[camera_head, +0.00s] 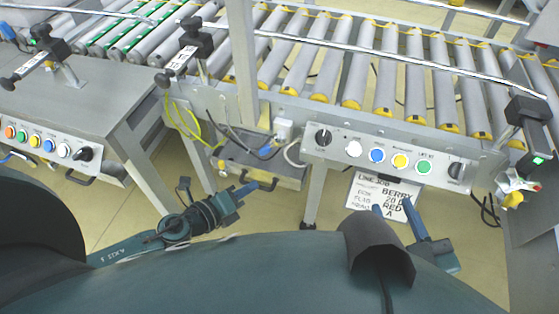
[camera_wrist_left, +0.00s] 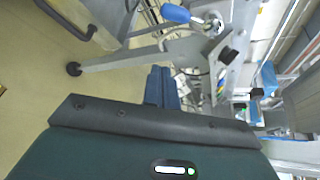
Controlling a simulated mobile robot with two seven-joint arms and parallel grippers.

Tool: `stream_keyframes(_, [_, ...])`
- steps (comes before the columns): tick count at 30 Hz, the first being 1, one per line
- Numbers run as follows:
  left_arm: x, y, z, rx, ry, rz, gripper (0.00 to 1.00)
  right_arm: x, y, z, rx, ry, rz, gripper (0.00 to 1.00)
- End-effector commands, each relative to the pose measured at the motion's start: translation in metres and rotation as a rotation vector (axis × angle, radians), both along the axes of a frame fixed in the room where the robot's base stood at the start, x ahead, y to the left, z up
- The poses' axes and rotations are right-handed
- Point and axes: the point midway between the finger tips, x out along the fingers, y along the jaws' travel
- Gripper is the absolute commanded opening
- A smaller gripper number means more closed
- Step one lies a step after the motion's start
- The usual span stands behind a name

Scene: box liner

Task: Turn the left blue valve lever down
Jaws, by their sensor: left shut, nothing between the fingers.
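A blue lever handle (camera_wrist_left: 175,12) shows at the top of the left wrist view, joined by a metal shank to a round fitting. A small blue part near a white box under the conveyor in the head view (camera_head: 267,150) appears to be the same lever. My left gripper (camera_head: 247,188) is shut and empty, low and in front of the lever, apart from it. Its blue fingers (camera_wrist_left: 161,86) also show in the left wrist view, below the lever. My right gripper (camera_head: 395,211) has its blue fingers apart, beneath the right control panel, holding nothing visible.
A control panel (camera_head: 338,149) with coloured buttons fronts the roller conveyor (camera_head: 330,75). A printed sign (camera_head: 365,190) is behind my right gripper. Yellow and black cables hang under the conveyor.

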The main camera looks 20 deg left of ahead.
Motion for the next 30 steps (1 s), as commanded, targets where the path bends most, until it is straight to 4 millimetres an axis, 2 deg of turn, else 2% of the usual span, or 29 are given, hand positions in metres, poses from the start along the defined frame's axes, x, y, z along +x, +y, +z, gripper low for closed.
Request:
stream_keyframes(3, [-0.003, -0.004, 0.003, 0.017, -0.017, -0.011, 0.00, 0.000, 0.001, -0.001, -0.005, -0.008, 0.003, 0.36])
stream_keyframes(8, [0.012, -0.011, 0.001, 0.014, -0.020, -0.009, 0.00, 0.000, 0.000, 0.001, -0.005, 0.005, -0.001, 0.36])
stream_keyframes(20, [0.081, -0.048, -0.025, 0.013, -0.020, -0.010, 0.00, 0.000, 0.000, -0.002, -0.004, 0.005, -0.001, 0.36])
stream_keyframes(24, [0.085, -0.029, -0.012, 0.018, -0.018, -0.010, 0.00, 0.000, -0.001, 0.001, -0.008, 0.026, -0.004, 0.36])
stream_keyframes(30, [0.088, -0.017, -0.004, 0.013, -0.016, -0.010, 0.00, 0.000, -0.001, 0.000, -0.011, 0.042, -0.005, 0.36])
